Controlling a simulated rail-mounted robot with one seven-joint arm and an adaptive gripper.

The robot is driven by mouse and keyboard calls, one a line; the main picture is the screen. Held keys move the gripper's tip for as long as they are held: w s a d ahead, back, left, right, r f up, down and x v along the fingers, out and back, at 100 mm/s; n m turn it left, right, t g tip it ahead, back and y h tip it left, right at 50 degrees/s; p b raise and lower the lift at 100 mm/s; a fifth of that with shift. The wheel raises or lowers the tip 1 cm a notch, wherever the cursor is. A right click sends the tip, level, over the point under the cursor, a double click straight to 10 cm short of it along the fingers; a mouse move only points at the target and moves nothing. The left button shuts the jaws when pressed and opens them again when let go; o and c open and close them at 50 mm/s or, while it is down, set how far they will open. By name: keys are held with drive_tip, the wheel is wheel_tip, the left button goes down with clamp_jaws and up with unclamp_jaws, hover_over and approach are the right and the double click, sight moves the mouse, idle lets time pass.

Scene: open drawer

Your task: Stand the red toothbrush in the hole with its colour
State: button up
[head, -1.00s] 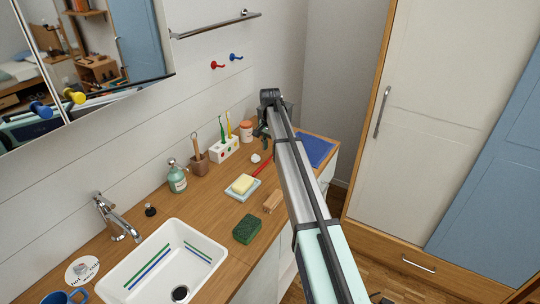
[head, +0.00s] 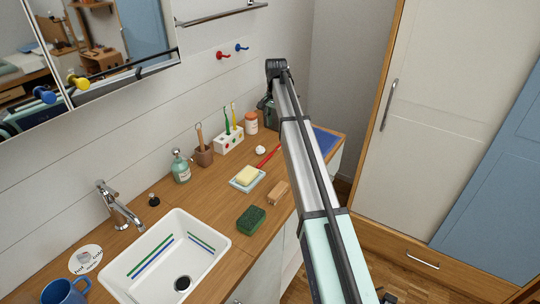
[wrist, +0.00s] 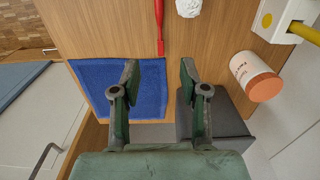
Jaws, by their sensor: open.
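The red toothbrush (head: 267,157) lies on the wooden counter, partly beside my arm in the head view. In the wrist view the red toothbrush (wrist: 159,25) runs in from the top edge, ending above the blue mat's upper edge. The white toothbrush holder (head: 229,143) has coloured dots and holds a green and a yellow toothbrush upright. Its corner (wrist: 266,20) shows at the wrist view's upper right. My gripper (wrist: 160,78) is open and empty, with the toothbrush ahead of its fingertips. In the head view my arm mostly hides the gripper.
A white jar with an orange lid (wrist: 262,88) stands right of my gripper, near a grey box (wrist: 218,122). The blue mat (wrist: 90,82) lies below and left. A soap dish (head: 247,185), wooden block (head: 278,193) and green sponge (head: 251,220) sit nearer the sink.

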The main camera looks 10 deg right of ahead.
drive_tip(key=shift+r, duration=0.1)
wheel_tip(320, 180, up, 4)
drive_tip(key=b, duration=0.3)
drive_tip(key=p, duration=0.3)
hover_over(275, 150)
wheel_tip(275, 150, down, 11)
drive_tip(key=shift+w+f, duration=0.15)
drive_tip(key=shift+a+f+p, duration=0.1)
drive_tip(key=shift+f+p, duration=0.75)
drive_tip(key=shift+f, duration=1.8)
clamp_jaws()
